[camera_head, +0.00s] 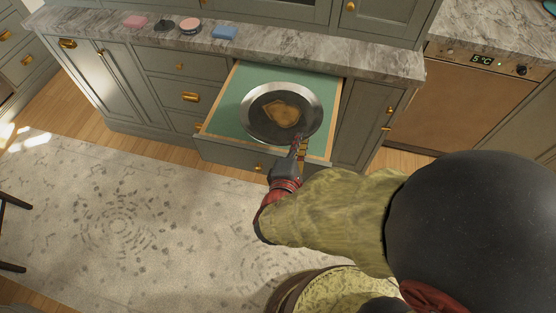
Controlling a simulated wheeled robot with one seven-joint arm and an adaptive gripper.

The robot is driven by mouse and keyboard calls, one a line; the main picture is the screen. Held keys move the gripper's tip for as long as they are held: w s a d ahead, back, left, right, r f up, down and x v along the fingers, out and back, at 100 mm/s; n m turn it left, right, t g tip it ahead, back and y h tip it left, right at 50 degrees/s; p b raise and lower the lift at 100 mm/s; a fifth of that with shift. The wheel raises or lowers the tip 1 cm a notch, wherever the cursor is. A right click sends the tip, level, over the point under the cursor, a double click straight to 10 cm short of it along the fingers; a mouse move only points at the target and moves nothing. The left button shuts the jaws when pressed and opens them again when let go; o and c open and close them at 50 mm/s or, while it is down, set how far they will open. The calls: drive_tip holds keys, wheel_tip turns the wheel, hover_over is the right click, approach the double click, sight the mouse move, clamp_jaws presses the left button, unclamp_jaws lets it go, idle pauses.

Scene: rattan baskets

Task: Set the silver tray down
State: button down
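The silver tray (248,129) is round, with a shiny rim and a dark middle. A flat golden-brown thing (286,113) lies on it. The tray is over the green-lined bottom of an open drawer (222,121); I cannot tell whether it rests there or is held just above. My gripper (300,142) reaches in over the drawer front, with its fingers at the tray's near right rim. The fingertips are small and overlap the rim, so their closure on it is unclear.
The marble counter (300,56) above holds a pink block (135,22), a dark item (164,25), a round pink-topped item (190,25) and a blue block (224,33). An appliance (456,92) stands right. A patterned rug (110,220) covers open floor.

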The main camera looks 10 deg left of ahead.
drive_tip(key=s+a+f+b, duration=0.1)
drive_tip(key=a+f+b, duration=0.3)
drive_tip(key=f, duration=0.5)
drive_tip(key=shift+a, duration=0.8)
drive_tip(key=shift+f, duration=0.15)
drive_tip(key=shift+f+b, duration=0.3)
drive_tip(key=shift+b, duration=0.2)
drive_tip(key=shift+f+b, duration=0.25)
drive_tip(key=shift+b, duration=0.1)
drive_tip(key=c, duration=2)
unclamp_jaws()
drive_tip(key=shift+c, duration=0.2)
drive_tip(key=d+r+p+v, duration=0.1)
drive_tip(key=p+v, duration=0.3)
drive_tip(key=v, duration=0.8)
drive_tip(key=shift+a+p, duration=0.35)
drive_tip(key=shift+p, duration=0.05)
